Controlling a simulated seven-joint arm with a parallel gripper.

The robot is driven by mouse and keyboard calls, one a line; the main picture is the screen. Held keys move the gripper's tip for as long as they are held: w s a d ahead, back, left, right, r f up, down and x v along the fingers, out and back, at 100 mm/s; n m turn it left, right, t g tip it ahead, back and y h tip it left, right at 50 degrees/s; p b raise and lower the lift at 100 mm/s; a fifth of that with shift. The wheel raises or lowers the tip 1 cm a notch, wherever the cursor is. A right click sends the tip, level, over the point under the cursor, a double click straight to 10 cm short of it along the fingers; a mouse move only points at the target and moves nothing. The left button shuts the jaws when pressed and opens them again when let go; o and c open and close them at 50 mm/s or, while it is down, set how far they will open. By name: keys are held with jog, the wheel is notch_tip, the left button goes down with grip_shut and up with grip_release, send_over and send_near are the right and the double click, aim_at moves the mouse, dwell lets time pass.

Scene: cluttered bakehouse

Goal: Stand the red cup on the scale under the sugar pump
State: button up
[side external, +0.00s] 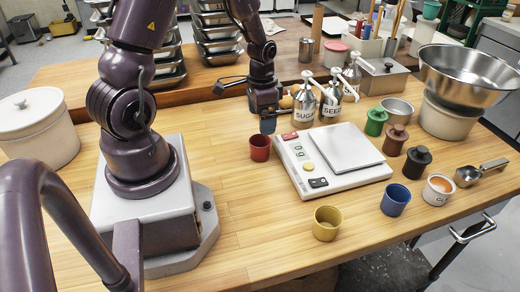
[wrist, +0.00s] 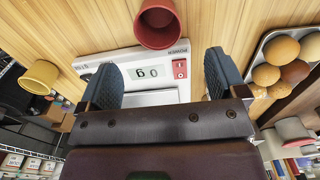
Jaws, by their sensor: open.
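The red cup (side external: 260,148) stands upright on the wooden table, just left of the white scale (side external: 290,172). The scale's plate (side external: 338,147) is empty. The sugar pump (side external: 304,104), a metal jar labelled SUGA in what shows, stands behind the scale with its spout out over the scale's back edge. My gripper (side external: 267,124) is above and slightly behind the red cup, not touching it. In the wrist view my gripper (wrist: 163,78) has its two blue-grey fingers wide apart with nothing between them. The red cup (wrist: 158,25) shows beyond the fingertips, beside the scale's display (wrist: 150,73).
A second pump, labelled SEED (side external: 331,105), stands right of the sugar pump. A yellow cup (side external: 327,223) and a blue cup (side external: 395,200) stand in front of the scale. Green, brown and black lidded pots line its right side. The table left of the red cup is clear.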

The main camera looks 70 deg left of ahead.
send_over(260, 145)
jog(key=d, duration=0.2)
notch_tip(260, 145, down, 4)
jog(key=shift+s+f, duration=0.1)
jog(key=shift+f, duration=0.1)
jog(key=f, duration=0.5)
jog(key=shift+s+d+f, duration=0.1)
jog(key=shift+s, duration=0.15)
jog(key=c, duration=1)
jog(key=shift+c, duration=0.2)
